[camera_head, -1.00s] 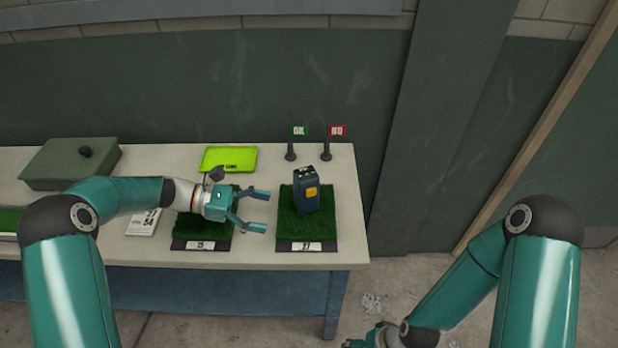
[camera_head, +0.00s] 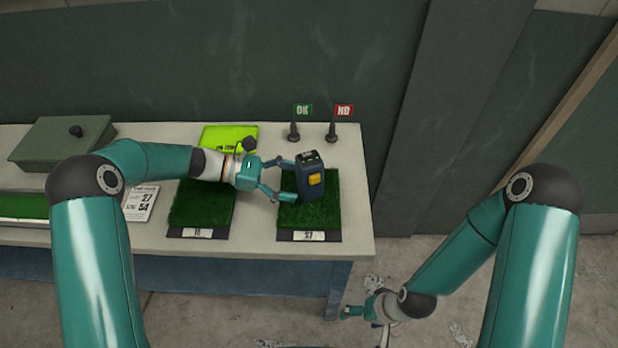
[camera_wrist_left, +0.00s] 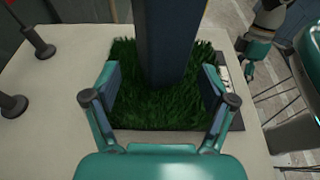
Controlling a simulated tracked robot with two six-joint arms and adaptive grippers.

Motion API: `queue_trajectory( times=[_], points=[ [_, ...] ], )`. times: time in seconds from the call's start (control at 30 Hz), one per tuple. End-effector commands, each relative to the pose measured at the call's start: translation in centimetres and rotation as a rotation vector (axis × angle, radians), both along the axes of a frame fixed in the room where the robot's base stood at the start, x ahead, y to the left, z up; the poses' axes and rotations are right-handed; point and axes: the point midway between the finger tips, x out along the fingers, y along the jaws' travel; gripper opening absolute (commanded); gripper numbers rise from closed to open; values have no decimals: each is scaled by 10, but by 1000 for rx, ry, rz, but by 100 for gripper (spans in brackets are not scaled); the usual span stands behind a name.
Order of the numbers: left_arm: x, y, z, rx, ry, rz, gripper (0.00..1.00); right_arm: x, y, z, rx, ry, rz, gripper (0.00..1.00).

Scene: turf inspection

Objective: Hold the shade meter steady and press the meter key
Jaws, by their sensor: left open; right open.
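The shade meter (camera_head: 312,178) is a dark blue upright box with a yellow-orange key (camera_head: 315,179) on its front face. It stands on the right turf sample (camera_head: 312,217), labelled 27. My left gripper (camera_head: 284,180) is open at the meter's left side, its fingers pointing at it. In the left wrist view the meter (camera_wrist_left: 168,40) rises between the two open fingers (camera_wrist_left: 160,95), with turf visible on both sides of it. My right gripper (camera_head: 360,315) is open and empty, low in front of the table's right end; its fingers show only small.
A second turf sample (camera_head: 201,208) lies to the left. A lime-yellow card (camera_head: 226,138), a printed sheet (camera_head: 139,204) and a green box (camera_head: 62,142) are on the table. Green OK (camera_head: 303,110) and red NO (camera_head: 343,110) flags stand behind the meter.

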Motion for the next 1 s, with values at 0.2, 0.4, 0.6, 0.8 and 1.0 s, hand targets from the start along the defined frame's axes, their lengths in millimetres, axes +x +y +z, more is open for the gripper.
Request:
queue_trajectory(
  times=[0.2, 0.4, 0.6, 0.8, 1.0],
  points=[
    [-1, -25, -9, 0, 1, -3, 84, 0, 0, -10, 0, 0, 0, 79],
    [0, -34, -11, -1, 1, -1, 84, 0, 0, -12, 0, 0, 0, 79],
    [0, -36, -11, -1, 1, -1, 84, 0, 0, -12, 0, 0, 0, 79],
    [0, -36, -11, -1, 0, -1, 69, 0, 0, -12, 0, 0, 0, 79],
    [0, -36, -11, 0, 0, -1, 35, 0, 0, -12, 0, 0, 0, 79]
  ],
)
